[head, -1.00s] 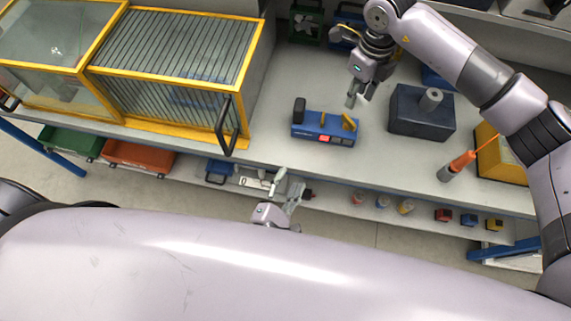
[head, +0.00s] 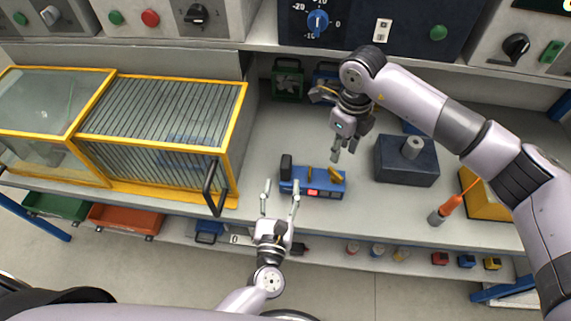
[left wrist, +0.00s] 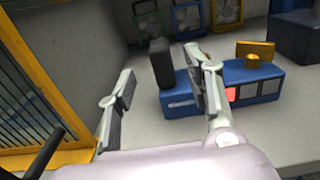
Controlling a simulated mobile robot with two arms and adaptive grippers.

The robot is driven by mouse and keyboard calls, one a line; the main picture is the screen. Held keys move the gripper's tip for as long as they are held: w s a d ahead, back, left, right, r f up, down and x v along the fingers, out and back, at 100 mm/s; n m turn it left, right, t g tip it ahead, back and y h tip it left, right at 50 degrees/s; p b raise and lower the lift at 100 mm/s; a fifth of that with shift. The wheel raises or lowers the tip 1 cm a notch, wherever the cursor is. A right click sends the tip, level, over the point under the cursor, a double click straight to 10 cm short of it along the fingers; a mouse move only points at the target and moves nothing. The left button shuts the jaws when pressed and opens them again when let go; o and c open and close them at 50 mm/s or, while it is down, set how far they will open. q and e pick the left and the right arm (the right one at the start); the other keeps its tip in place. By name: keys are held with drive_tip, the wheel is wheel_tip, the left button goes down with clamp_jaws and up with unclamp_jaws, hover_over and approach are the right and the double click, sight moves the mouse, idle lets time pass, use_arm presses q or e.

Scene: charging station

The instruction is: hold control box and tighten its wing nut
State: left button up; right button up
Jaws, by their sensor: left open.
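The control box (head: 325,189) is a low blue box on the bench, with a red button on its front and a black upright post (head: 286,167) at its left end. Its yellow wing nut (head: 336,175) is on top near the right end. My left gripper (head: 281,189) is open and empty at the bench's front edge, by the box's left end. In the left wrist view the box (left wrist: 180,101) appears beyond the fingers, and the right finger hides part of it. My right gripper (head: 344,150) hangs above and behind the wing nut, fingers apart, with nothing visible between them.
A yellow-framed cage (head: 160,145) with a black handle stands left of the box. A dark block (head: 407,162) with a grey cylinder stands to its right. An orange-handled tool (head: 445,209) lies farther right. Small fans stand behind. A lower shelf holds bins and small parts.

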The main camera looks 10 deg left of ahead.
sight(284, 172)
use_arm(q)
drive_tip(key=w, duration=0.8)
drive_tip(key=shift+w, duration=0.2)
drive_tip(key=shift+c, duration=0.3)
clamp_jaws()
